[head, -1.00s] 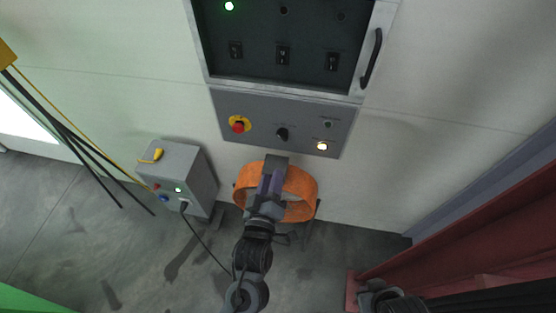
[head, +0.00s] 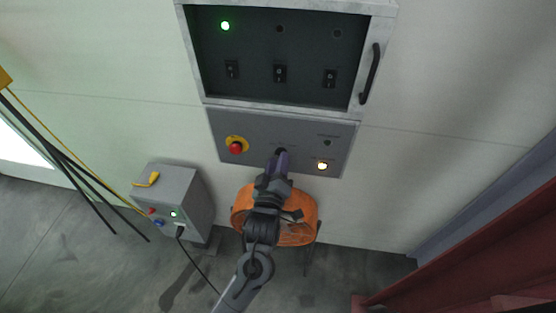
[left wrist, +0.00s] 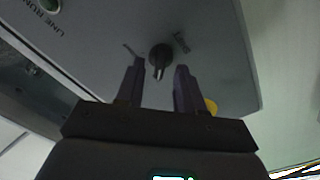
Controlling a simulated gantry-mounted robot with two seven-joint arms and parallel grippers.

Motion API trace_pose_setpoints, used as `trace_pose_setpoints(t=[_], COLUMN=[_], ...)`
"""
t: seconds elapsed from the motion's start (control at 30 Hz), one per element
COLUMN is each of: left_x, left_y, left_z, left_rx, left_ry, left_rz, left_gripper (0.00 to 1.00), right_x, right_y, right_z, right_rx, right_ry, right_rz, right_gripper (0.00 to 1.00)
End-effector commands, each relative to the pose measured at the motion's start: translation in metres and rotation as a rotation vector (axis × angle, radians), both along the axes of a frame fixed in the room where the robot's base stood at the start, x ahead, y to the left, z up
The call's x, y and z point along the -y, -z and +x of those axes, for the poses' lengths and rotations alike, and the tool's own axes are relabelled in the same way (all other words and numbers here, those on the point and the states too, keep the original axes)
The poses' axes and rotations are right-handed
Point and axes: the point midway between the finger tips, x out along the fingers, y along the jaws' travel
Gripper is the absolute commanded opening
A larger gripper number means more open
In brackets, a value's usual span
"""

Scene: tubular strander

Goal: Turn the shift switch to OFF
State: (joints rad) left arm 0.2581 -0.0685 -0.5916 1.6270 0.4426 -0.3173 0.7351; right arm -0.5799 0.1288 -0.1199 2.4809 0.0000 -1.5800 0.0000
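The shift switch is a dark rotary knob (left wrist: 160,55) on the grey control panel (head: 222,128). In the left wrist view the gripper (left wrist: 159,84) is open, with one finger to each side of the knob's lower end and a gap on both sides. I cannot tell how far the fingertips are from the panel. My right gripper is out of view.
A red emergency stop (head: 236,147) with a yellow ring is left of the knob. A cabinet (head: 280,100) with several rocker switches is above. An orange fan (head: 305,222) and a grey box (head: 172,192) stand below.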

Motion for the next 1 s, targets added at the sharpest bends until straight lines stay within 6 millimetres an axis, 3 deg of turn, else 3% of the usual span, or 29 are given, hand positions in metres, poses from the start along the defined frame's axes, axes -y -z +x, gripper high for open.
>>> trace_pose_setpoints(t=[0.2, 0.47, 0.73, 1.0], left_x=[0.0018, 0.0018, 0.0017, 0.0016], left_y=[-0.0007, -0.0003, -0.0003, -0.0008], left_z=[0.0113, 0.012, 0.0118, 0.0117], left_rx=[0.001, 0.001, 0.001, 0.002], left_ry=[0.0, -0.001, -0.001, -0.001], left_rz=[0.0, 0.0, 0.0, 0.006], left_gripper=[0.37, 0.37, 0.0, 0.0], right_x=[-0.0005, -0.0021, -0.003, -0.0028], right_y=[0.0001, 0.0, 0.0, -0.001], right_z=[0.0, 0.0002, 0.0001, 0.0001], right_rx=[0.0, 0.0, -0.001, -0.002], right_ry=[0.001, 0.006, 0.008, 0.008], right_rz=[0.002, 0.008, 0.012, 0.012], right_gripper=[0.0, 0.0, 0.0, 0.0])
